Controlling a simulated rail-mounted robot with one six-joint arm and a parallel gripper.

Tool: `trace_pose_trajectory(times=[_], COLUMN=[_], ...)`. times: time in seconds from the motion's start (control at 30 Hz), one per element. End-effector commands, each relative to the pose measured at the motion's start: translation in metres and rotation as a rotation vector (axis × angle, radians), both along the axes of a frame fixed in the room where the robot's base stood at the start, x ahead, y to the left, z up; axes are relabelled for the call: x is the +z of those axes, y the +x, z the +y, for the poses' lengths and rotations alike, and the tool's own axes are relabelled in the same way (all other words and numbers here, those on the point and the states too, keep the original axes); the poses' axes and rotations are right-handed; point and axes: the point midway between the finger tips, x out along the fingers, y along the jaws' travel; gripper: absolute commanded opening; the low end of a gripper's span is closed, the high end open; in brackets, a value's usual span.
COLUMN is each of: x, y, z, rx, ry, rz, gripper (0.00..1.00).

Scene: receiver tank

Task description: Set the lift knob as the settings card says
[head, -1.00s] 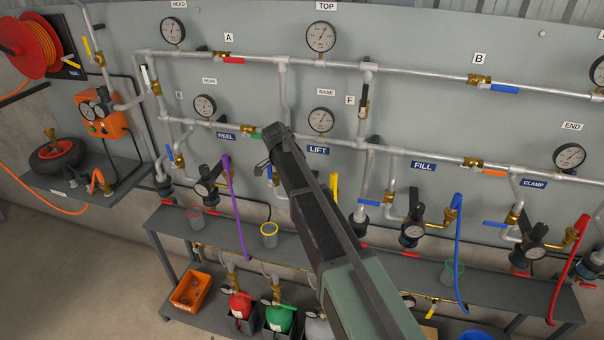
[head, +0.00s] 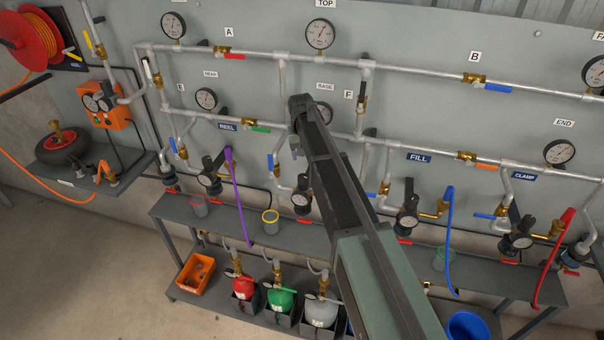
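The lift station's dark regulator (head: 301,200) stands just left of my arm, low on the grey panel. Its black knob (head: 303,182) shows small on top; any marks on it are too small to read. The LIFT sign is hidden behind my arm. The end of my arm with my gripper (head: 296,150) is in front of the panel, above and apart from the knob. The fingers are too small and dark to show whether they are open or shut. I cannot make out a settings card in this view.
The reel regulator (head: 210,182) with a purple hose (head: 236,195) is to the left. The fill regulator (head: 405,225) is to the right. Pipes, valves and gauges cover the panel. A shelf (head: 335,231) with cups runs below, over gas bottles and an orange bin (head: 196,272).

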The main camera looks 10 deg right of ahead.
Motion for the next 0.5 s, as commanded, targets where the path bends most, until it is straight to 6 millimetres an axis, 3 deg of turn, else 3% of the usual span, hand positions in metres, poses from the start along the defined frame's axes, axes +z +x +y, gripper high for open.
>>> trace_pose_trajectory(times=[0.1, 0.2, 0.5], x=[-0.001, -0.001, -0.013], y=[0.000, -0.001, -0.001], z=[0.009, 0.011, 0.011], rx=[0.390, 0.584, 0.651], ry=[0.042, 0.047, 0.043], rz=[0.030, 0.041, 0.045], gripper=[0.67, 0.67, 0.67])
